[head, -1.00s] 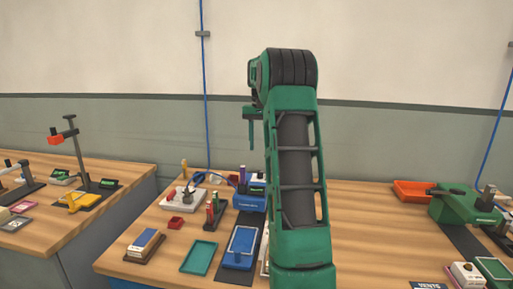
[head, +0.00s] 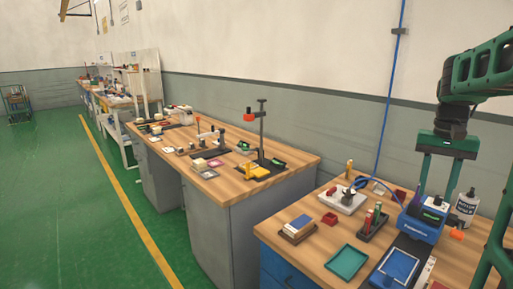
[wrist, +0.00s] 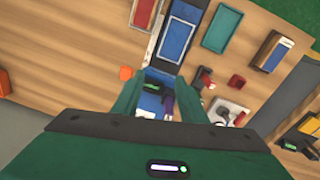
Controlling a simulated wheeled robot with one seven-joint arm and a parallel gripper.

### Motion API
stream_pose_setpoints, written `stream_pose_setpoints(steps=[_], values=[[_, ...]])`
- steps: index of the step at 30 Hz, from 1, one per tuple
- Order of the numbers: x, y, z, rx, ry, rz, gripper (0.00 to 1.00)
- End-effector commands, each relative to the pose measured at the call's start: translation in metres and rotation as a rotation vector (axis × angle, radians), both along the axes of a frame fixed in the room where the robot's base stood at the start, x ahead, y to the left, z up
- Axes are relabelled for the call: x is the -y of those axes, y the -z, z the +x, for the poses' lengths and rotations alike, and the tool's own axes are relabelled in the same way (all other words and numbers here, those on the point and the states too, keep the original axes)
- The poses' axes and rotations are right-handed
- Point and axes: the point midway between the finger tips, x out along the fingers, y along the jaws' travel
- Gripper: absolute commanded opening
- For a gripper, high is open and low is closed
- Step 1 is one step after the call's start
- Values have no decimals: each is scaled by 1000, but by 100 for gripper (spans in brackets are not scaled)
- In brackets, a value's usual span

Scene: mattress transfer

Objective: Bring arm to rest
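My gripper (head: 437,192) hangs at the right of the head view, its two green fingers pointing down and spread apart. In the wrist view my gripper (wrist: 160,82) also shows spread fingers with nothing held between them. Below and behind the fingers, a blue device with a dark display (head: 418,222) stands on the wooden bench (head: 325,235). It also shows between the fingers in the wrist view (wrist: 150,103). I cannot tell the exact gap between the fingertips and the device.
A teal tray (head: 346,262), a blue tray (head: 392,270), a white bottle (head: 466,206) and a red box (head: 329,219) are on the bench. A second bench (head: 230,190) stands to the left, with a tall stand (head: 262,130). Green floor (head: 60,200) is open at the left.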

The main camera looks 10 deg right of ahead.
Motion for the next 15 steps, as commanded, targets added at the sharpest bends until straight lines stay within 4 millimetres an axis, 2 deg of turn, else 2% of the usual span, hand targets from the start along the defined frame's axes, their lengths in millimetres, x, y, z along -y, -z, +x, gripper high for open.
stream_pose_setpoints(steps=[1,6,12,15], values=[[-18,4,-17,1,-23,1,39],[-65,26,-69,4,-95,9,39],[-115,64,-133,13,-183,33,39],[-134,83,-159,18,-222,47,39]])
